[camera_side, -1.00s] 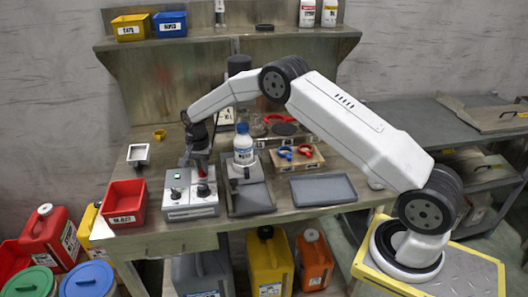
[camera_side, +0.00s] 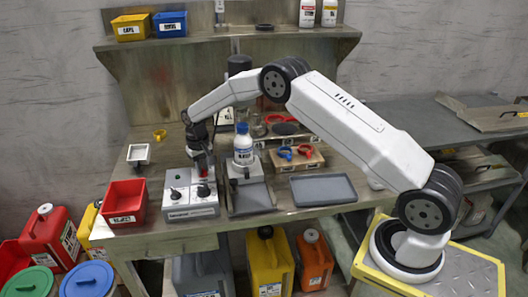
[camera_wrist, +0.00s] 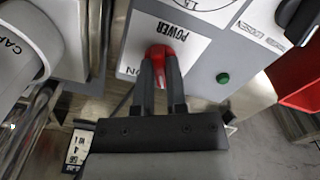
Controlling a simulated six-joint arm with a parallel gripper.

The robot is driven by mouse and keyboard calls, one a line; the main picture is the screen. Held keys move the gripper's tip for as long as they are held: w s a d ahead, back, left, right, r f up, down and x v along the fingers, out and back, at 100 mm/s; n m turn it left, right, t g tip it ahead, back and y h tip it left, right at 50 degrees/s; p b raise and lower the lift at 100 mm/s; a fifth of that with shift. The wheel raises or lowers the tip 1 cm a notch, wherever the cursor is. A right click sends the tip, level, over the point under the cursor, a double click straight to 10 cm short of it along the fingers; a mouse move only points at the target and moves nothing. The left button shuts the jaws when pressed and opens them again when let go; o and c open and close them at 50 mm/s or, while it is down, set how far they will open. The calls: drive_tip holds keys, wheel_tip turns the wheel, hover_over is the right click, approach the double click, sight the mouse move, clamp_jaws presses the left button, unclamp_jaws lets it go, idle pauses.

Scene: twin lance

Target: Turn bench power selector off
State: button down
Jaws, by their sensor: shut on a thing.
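The bench power selector is a red knob (camera_wrist: 159,50) on a light grey control box (camera_side: 190,211). In the wrist view it sits on a white label reading POWER, with ON printed at its left. My gripper (camera_wrist: 159,66) has both dark fingers around the knob, one on each side, and is shut on it. A strip of red also shows between the fingers. In the side view my gripper (camera_side: 203,172) comes down from above onto the rear of the box. The knob's exact pointing direction is partly hidden by the fingers.
A green button (camera_wrist: 222,78) and other labels lie on the same panel. A red bin (camera_side: 125,202) stands left of the box. A white bottle (camera_side: 243,150) on a grey stand is close on the right. A grey tray (camera_side: 322,189) lies farther right.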

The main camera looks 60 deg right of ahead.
sight(203, 169)
idle(0.3)
drive_tip(key=c, duration=0.7)
unclamp_jaws()
drive_tip(key=shift+o, duration=0.2)
drive_tip(key=shift+r, duration=0.15)
drive_tip(key=shift+r, duration=3.75)
drive_tip(key=shift+r, duration=0.1)
